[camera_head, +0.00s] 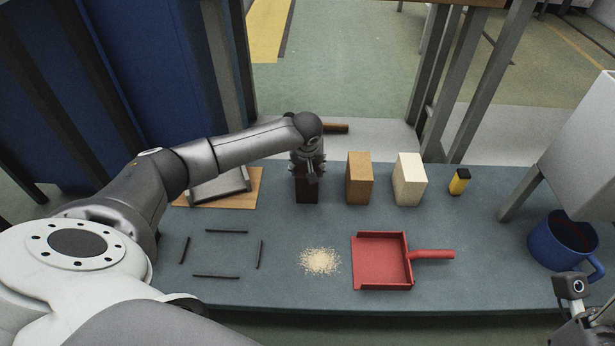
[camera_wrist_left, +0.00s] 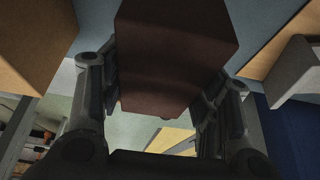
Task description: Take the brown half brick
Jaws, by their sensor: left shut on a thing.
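The brown half brick (camera_head: 306,192) is a dark reddish-brown block standing on the blue-grey bench, leftmost in a row of three blocks. My left gripper (camera_head: 308,172) comes down on it from above and is shut on it. In the left wrist view the dark brick (camera_wrist_left: 170,60) fills the space between the two fingers (camera_wrist_left: 163,100). A tan block (camera_head: 359,180) and a cream block (camera_head: 409,180) stand to its right, apart from it. Part of my right wrist shows at the lower right edge of the head view; its fingers cannot be made out.
A red dustpan (camera_head: 381,262) and a pile of pale crumbs (camera_head: 319,261) lie at the front. Several dark strips outline a square at the left. A wooden board (camera_head: 250,188) with a grey tool, a yellow-black item (camera_head: 459,182) and a blue mug (camera_head: 562,241) are also there.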

